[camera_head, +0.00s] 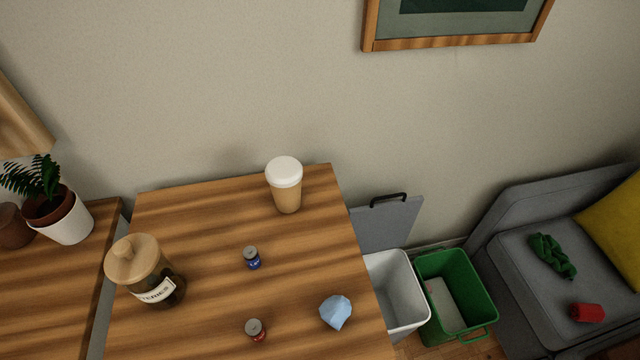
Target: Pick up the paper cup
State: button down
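The paper cup (287,195) is tan with a white lid. It stands upright near the back right edge of the wooden desk (205,215), close to the wall. Nothing covers it in the head view. My gripper does not show in this view.
On the desk are a labelled jar with a wooden lid (145,272), a blue battery-like cylinder (252,258), a red one (256,329) and a light-blue crumpled piece (336,312). White (398,290) and green (455,290) bins stand right of the desk. The middle of the desk is mostly clear.

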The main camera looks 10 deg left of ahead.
aim_at(283, 174)
jog(key=k+u, duration=0.2)
jog(key=u, duration=0.3)
jog(key=k+u, duration=0.2)
jog(key=u, duration=0.3)
